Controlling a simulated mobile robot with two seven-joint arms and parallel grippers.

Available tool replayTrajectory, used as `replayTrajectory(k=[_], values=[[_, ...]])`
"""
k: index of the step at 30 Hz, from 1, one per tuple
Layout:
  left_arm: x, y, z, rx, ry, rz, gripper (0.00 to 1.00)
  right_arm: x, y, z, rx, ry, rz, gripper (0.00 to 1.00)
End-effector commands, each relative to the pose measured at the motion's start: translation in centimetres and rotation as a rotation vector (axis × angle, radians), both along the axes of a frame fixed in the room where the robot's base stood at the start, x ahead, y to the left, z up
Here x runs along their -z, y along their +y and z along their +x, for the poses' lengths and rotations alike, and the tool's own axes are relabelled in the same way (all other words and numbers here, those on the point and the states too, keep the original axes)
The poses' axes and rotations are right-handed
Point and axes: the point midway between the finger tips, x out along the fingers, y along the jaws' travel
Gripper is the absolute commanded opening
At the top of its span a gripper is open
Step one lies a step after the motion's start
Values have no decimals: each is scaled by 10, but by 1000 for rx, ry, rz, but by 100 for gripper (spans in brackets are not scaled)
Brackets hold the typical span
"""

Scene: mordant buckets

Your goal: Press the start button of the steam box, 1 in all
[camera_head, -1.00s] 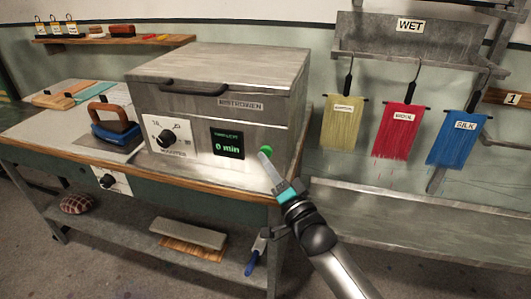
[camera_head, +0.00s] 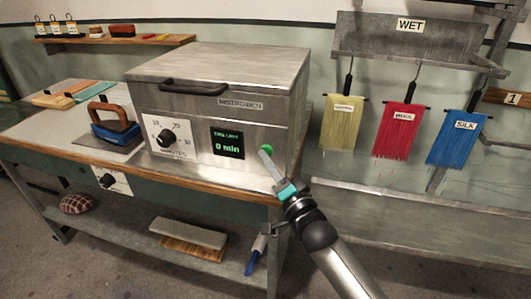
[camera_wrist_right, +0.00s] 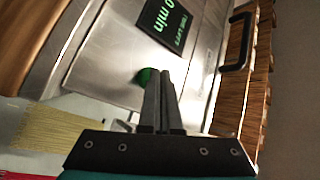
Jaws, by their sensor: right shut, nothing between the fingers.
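The steam box (camera_head: 215,75) is a grey metal box with a closed lid and a dark handle, standing on the workbench. Its green start button (camera_head: 267,149) is on the front face, right of a display (camera_head: 227,144) that reads "0 min". My right gripper (camera_head: 265,152) is shut and empty, its fingertips at or just in front of the button. In the right wrist view the shut fingers (camera_wrist_right: 163,80) lie beside the green button (camera_wrist_right: 146,76) and partly cover it; I cannot tell whether they touch. My left gripper is not in view.
A timer dial (camera_head: 167,138) is left of the display. An iron (camera_head: 112,130) stands on the bench to the left. Yellow, red and blue fringes (camera_head: 400,130) hang on the wall at right, above a metal trough (camera_head: 420,225).

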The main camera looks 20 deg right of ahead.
Motion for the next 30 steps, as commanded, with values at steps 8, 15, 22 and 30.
replayTrajectory(k=[8, 15, 22, 30], values=[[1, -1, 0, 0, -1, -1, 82, -1, -2, 3, 0, -2, 0, 0], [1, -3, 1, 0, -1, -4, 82, -1, -2, 3, 1, -2, 1, 0], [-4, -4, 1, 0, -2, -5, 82, -1, 0, -1, 1, 0, 1, 0], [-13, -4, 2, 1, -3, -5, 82, -1, 7, -12, 1, 1, 2, 0]])
